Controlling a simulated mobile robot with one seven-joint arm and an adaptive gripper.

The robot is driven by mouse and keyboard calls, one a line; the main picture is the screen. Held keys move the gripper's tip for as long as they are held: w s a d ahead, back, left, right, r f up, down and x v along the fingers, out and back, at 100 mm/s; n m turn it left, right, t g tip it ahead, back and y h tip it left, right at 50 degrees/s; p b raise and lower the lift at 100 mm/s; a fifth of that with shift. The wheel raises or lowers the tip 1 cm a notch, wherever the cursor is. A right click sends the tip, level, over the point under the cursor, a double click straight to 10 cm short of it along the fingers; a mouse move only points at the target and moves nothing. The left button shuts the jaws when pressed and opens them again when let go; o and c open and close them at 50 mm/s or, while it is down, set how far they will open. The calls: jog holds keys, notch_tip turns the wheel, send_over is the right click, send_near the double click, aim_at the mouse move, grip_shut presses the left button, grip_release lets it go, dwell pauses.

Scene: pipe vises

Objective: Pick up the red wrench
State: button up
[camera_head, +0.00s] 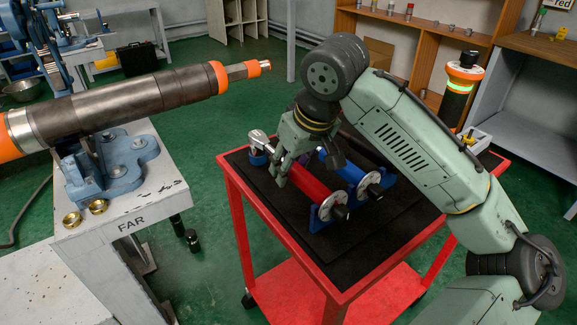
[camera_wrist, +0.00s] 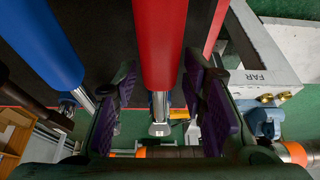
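The red wrench (camera_head: 308,184) rests on blue holders on the black mat of a red cart, beside a blue wrench (camera_head: 347,170). Its handle is a thick red cylinder with metal at both ends. My gripper (camera_head: 287,166) is over the cart at the red wrench's far-left part and hides some of it. In the wrist view, the red wrench (camera_wrist: 160,40) runs between the two purple-padded fingers of my gripper (camera_wrist: 160,75), with a gap on each side. The gripper is open. The blue wrench (camera_wrist: 42,42) shows at the left, outside the fingers.
The red cart (camera_head: 295,290) has a raised rim. A grey table (camera_head: 110,258) marked FAR stands at the left, with a blue vise (camera_head: 105,170) and a large pipe (camera_head: 130,95) reaching toward the cart.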

grip_shut()
jog(key=shift+r, duration=0.2)
dwell(0.6)
jog(key=shift+r, duration=0.6)
notch_tip(320, 180, up, 2)
jog(key=shift+r, duration=0.15)
jog(key=s+r+b, duration=0.1)
jog(key=s+b, duration=0.1)
jog(key=s, duration=1.4)
